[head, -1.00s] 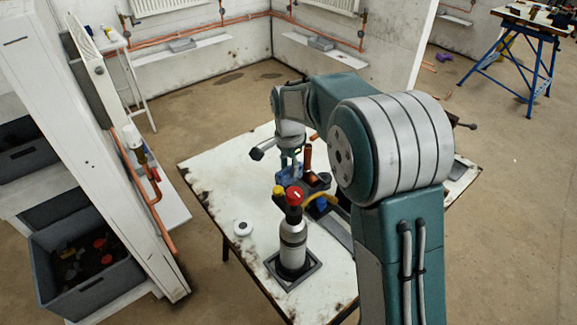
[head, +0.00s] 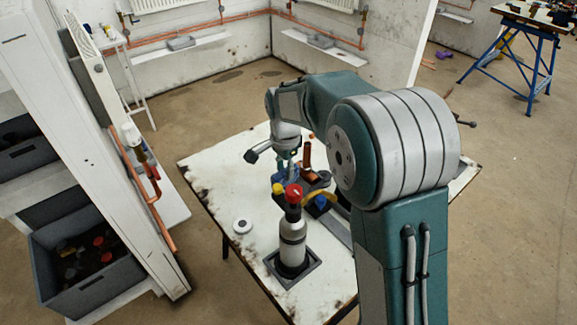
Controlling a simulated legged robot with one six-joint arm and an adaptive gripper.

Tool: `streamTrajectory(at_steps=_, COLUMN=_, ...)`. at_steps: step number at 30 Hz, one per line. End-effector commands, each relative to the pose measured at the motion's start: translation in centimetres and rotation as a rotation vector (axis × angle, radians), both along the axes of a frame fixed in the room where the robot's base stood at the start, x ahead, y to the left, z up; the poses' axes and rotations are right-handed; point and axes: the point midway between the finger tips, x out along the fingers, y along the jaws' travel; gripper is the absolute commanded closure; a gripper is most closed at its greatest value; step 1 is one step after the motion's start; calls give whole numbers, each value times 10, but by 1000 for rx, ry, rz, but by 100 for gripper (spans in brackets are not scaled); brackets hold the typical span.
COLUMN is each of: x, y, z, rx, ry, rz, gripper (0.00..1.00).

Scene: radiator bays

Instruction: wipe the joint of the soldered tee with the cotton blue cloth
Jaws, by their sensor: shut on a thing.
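My gripper (head: 290,168) points down over the far middle of the white table in the head view. It is small and partly hidden, but it appears shut on a blue cloth (head: 281,177) just below its fingers. An upright copper pipe (head: 306,155), likely part of the soldered tee, stands just right of my gripper, on or in a dark holder. The joint itself is hard to make out. I cannot tell whether the cloth touches the copper.
A grey bottle with a red knob (head: 292,240) stands in a dark square base on the near part of the table (head: 225,185). A yellow curved piece (head: 322,195) and a blue item (head: 320,202) lie behind the bottle.

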Motion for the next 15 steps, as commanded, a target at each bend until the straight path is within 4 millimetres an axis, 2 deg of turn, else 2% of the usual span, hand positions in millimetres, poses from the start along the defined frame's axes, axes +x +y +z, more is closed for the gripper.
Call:
streamTrajectory(at_steps=4, x=-4, y=6, z=0, rx=0, ry=0, rz=1, gripper=99)
streamTrajectory(at_steps=15, x=-4, y=6, z=5, rx=0, ry=-2, rz=0, gripper=99)
